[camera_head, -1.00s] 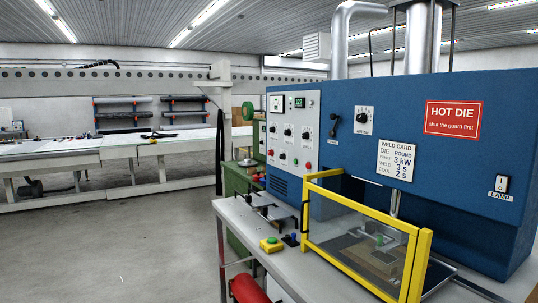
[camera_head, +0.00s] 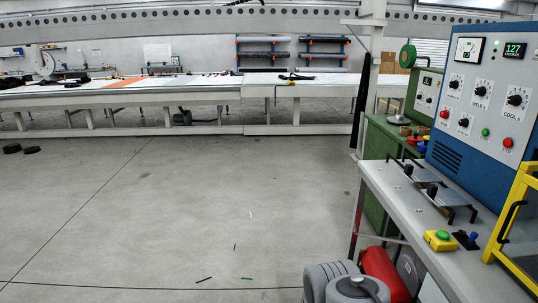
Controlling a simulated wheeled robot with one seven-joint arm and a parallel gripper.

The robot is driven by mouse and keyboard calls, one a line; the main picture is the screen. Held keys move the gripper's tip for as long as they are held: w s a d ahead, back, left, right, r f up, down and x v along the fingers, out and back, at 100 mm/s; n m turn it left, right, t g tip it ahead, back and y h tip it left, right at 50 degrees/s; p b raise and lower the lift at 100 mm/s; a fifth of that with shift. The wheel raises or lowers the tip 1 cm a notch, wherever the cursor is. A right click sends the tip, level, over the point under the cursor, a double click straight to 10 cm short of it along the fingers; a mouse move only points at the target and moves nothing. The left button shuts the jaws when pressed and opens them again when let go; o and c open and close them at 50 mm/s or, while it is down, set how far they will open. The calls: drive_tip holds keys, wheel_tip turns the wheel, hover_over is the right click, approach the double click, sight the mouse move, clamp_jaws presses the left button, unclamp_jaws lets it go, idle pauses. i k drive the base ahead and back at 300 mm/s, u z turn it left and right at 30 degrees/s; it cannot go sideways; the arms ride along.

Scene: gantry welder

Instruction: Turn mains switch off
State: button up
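The blue welder cabinet (camera_head: 468,174) stands at the right edge, partly cut off. Its light control panel (camera_head: 478,109) carries a needle meter (camera_head: 468,50), a green-lit display (camera_head: 514,50) reading 127, and several black knobs. Below are a red button (camera_head: 445,114), a small black knob (camera_head: 463,123), a green button (camera_head: 485,132) and another red button (camera_head: 507,142). The small labels are mostly too blurred to read, and I cannot tell a mains switch among these controls. My gripper is not in view.
A grey bench (camera_head: 440,240) fronts the cabinet, bearing a yellow box with a green button (camera_head: 439,240) and a yellow guard frame (camera_head: 512,212). A red cylinder (camera_head: 385,272) sits low beside it. Open floor (camera_head: 180,210) lies left; long white tables (camera_head: 200,98) stand behind.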

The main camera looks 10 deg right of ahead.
sight(445, 113)
drive_tip(key=z, duration=0.1)
drive_tip(key=i, duration=2.5)
drive_tip(key=z, duration=0.3)
